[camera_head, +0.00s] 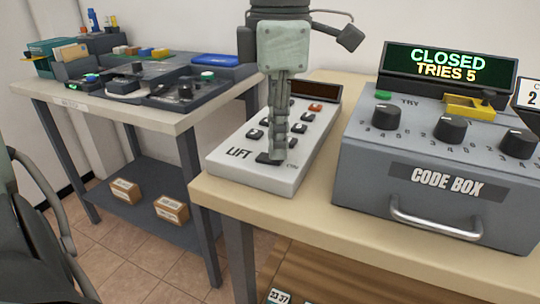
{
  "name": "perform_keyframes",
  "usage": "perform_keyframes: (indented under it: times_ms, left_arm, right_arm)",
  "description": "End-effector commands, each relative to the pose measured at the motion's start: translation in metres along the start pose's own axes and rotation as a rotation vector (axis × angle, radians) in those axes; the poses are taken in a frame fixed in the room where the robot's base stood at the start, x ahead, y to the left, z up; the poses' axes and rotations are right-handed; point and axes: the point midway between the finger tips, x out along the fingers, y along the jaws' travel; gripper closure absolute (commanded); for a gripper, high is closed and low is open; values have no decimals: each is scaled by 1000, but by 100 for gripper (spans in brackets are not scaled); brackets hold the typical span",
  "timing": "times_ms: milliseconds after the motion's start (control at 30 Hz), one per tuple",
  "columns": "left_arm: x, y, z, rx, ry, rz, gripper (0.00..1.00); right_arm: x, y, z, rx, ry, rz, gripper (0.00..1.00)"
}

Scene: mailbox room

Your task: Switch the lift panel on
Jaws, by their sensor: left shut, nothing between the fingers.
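The lift panel (222,162) is a white box marked LIFT, lying on the beige table. It has several small black buttons, a red button (316,108) and a dark display (325,92) with no lit text that I can see. A black switch (264,158) sits at its front edge beside small lettering. My left gripper (277,155) points down over the panel, shut and empty, its tips at or just above this switch. It hides part of the switch and the middle of the panel. I cannot tell whether the tips touch. My right gripper is not in view.
The grey code box (360,185) stands close on the right, with knobs, a front handle (435,222) and a screen (448,65) reading CLOSED, TRIES 5. A second table (180,118) on the left holds trays and small items. Two small boxes lie on its lower shelf (150,220).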

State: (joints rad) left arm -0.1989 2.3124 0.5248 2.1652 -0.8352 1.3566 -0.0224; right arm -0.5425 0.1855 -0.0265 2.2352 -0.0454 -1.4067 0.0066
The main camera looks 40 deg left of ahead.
Motion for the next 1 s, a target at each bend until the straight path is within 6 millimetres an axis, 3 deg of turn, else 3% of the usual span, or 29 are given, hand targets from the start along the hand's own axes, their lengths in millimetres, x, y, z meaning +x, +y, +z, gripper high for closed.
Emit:
perform_keyframes:
  times_ms: [533,1000]
  left_arm:
    - [4,0,0,0,2,-1,100]
    - [-33,0,0,0,0,1,100]
  right_arm:
    - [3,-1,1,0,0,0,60]
    - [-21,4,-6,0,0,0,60]
